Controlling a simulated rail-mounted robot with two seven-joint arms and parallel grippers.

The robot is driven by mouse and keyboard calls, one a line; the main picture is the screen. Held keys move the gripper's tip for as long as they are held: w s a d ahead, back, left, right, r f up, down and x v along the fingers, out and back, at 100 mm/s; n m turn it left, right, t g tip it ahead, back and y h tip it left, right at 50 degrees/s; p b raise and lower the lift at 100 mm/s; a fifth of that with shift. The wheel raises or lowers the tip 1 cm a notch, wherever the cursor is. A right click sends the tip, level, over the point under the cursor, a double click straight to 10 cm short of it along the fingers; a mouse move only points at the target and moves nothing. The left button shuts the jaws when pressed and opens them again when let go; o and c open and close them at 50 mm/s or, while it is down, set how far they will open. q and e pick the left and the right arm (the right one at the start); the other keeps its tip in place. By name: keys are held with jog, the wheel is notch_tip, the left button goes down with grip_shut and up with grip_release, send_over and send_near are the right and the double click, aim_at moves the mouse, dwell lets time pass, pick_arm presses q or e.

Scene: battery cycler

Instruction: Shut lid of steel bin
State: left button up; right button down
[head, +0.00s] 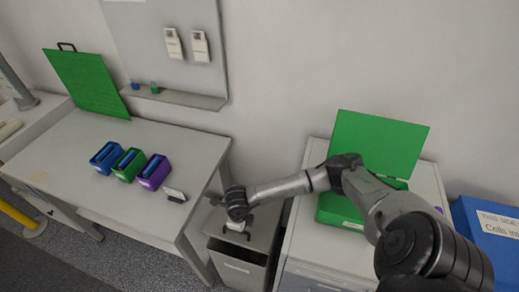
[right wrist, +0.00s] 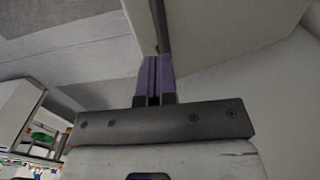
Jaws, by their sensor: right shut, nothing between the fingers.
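The grey steel bin (head: 237,268) stands on the floor between the workbench and the drawer cabinet, with a pale label on its front. My right arm reaches over its top from the right, and my right gripper (head: 237,226) is at the bin's top. The arm and gripper cover part of the top, so I cannot tell the lid's angle. In the right wrist view the purple fingers (right wrist: 154,76) are shut and empty, close to a thin grey edge (right wrist: 160,25); whether it is the lid, or touched, is unclear. My left gripper is out of view.
The workbench (head: 70,150) at left holds blue, green and purple boxes (head: 130,164) and an upright green panel (head: 85,76). On the cabinet (head: 320,245) at right is a green box with a raised lid (head: 375,140). A blue bin (head: 485,225) stands farther right.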

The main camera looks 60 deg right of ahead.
jog(key=shift+r, duration=0.1)
jog(key=s+a+r+p, duration=0.1)
jog(key=a+r+p, duration=0.1)
jog(key=a+r, duration=0.5)
notch_tip(320, 180, up, 3)
jog(key=shift+f, duration=0.1)
dwell(0.3)
jog(key=shift+a, duration=0.1)
